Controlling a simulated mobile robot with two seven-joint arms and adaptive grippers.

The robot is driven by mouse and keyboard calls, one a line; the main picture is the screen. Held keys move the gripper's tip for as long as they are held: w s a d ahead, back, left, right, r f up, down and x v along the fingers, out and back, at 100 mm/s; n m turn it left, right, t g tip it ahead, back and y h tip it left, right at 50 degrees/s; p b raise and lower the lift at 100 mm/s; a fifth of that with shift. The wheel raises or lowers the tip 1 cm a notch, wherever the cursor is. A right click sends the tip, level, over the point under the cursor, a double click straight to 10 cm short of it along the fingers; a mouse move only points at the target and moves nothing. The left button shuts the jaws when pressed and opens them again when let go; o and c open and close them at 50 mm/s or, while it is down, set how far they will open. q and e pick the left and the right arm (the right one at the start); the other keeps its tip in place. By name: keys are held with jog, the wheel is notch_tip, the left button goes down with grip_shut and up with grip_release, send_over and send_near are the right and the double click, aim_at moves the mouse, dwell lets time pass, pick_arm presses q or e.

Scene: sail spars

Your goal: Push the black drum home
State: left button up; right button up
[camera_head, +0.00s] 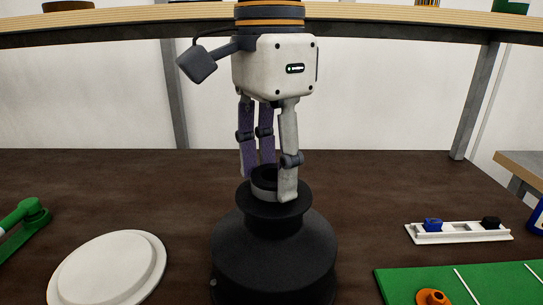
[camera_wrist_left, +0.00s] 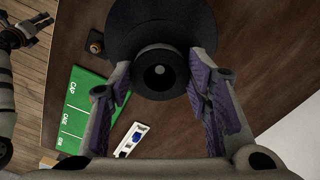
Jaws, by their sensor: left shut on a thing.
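The black drum (camera_head: 275,240) stands upright on the brown table, wide at the bottom, with a narrower neck and a flat flange above. A short round hub (camera_head: 263,183) rises from its top. My left gripper (camera_head: 268,182) points straight down from above, shut on the hub, its fingers around the sides. In the left wrist view the drum (camera_wrist_left: 130,30) is seen from above, with the fingers (camera_wrist_left: 160,72) on either side of its hub. Whether a gap remains under the drum is hidden. My right gripper (camera_wrist_left: 28,32) shows small at the left wrist view's upper left.
A white round plate (camera_head: 108,268) and a green handle (camera_head: 25,225) lie to the left. To the right are a white tray (camera_head: 460,233) with blue and black parts, and a green lettered mat (camera_head: 470,285) bearing an orange part (camera_head: 432,297). A shelf (camera_head: 390,20) spans behind.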

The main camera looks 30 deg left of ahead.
pick_arm(q)
jog(key=shift+f, duration=1.65)
jog(key=o, duration=1.6)
jog(key=shift+f, duration=0.15)
notch_tip(320, 180, up, 12)
jog(key=shift+s, duration=0.1)
